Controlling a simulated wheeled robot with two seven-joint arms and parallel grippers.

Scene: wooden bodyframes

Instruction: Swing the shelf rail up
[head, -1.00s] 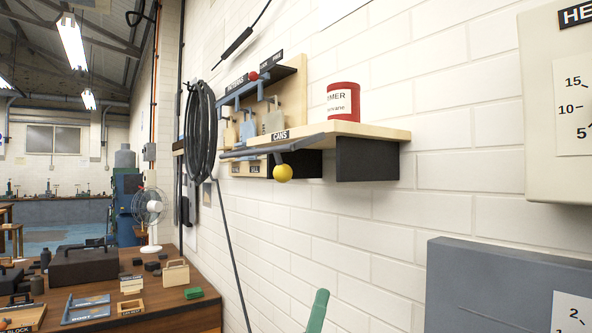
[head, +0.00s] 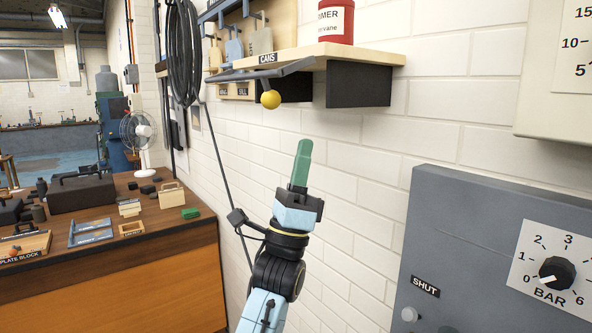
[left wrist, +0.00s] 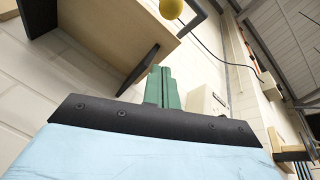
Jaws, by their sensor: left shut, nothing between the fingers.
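The shelf rail (head: 255,73) is a dark grey bar along the front edge of the wooden wall shelf (head: 345,53). A yellow ball knob (head: 270,99) hangs on a short arm below it. The knob also shows at the top of the left wrist view (left wrist: 171,8), beside the shelf's underside. My left gripper (head: 301,162) has green fingers, shut and empty, pointing up below and a little right of the knob, apart from it. The green fingers show in the middle of the left wrist view (left wrist: 162,88). My right gripper is not in view.
A red tin (head: 336,22) stands on the shelf, with black brackets (head: 358,86) under it. A grey panel with a BAR dial (head: 470,270) is at the right. A wooden bench (head: 110,240) with several items is at the left. A coiled black hose (head: 183,55) hangs left of the shelf.

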